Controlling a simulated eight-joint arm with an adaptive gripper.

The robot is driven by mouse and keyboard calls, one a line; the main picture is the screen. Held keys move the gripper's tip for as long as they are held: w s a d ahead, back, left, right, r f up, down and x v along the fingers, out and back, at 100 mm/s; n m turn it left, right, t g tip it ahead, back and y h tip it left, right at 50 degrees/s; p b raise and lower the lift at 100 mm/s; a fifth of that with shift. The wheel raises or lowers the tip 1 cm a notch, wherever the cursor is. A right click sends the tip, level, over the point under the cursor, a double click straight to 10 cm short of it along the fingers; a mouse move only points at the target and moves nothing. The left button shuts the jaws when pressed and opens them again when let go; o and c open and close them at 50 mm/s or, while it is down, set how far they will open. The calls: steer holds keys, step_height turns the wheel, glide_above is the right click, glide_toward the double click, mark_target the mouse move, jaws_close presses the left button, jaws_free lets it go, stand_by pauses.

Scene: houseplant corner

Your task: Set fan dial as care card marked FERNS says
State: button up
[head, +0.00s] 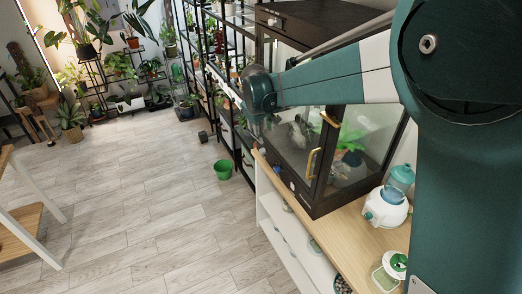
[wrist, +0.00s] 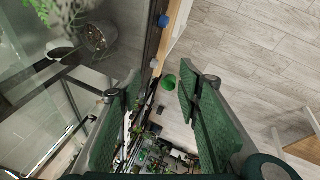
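A dark-framed glass cabinet (head: 314,196) with plants inside stands on a wooden-topped white shelf unit. Small knobs sit along its lower front edge; a blue knob (wrist: 163,20) and a paler knob (wrist: 154,62) show in the wrist view. I cannot tell which is the fan dial, and no setting is readable. I cannot make out a care card marked FERNS in either view. My gripper (wrist: 160,85) is open and empty, its two green-padded fingers wide apart. The knobs appear beyond its fingertips, apart from them. In the head view my arm hides part of the cabinet.
A blue-and-white bottle device (head: 386,209) and a small green-and-white container (head: 388,273) stand on the shelf top (head: 340,237). A green bucket (head: 223,170) stands on the floor. A wooden table (head: 20,230) is at left. The middle floor is clear.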

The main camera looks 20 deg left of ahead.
steer(key=w+a+f+n+t+h, duration=0.4)
steer(key=w+a+f+n+h, duration=0.35)
steer(key=w+f, duration=0.55)
steer(key=n+t+h+b, duration=0.3)
steer(key=n+h, duration=0.2)
steer(key=h, duration=0.1)
glide_toward(262, 151)
steer(key=shift+w+a+f, duration=0.15)
steer(key=shift+w+f, duration=0.05)
steer(key=shift+f, duration=0.25)
steer(key=shift+w+a+f, duration=0.2)
steer(key=shift+w+f, duration=0.05)
steer(key=shift+f, duration=0.15)
steer(key=x, duration=0.8)
steer(key=shift+b, duration=0.35)
steer(key=shift+r, duration=0.1)
steer(key=shift+c, duration=0.4)
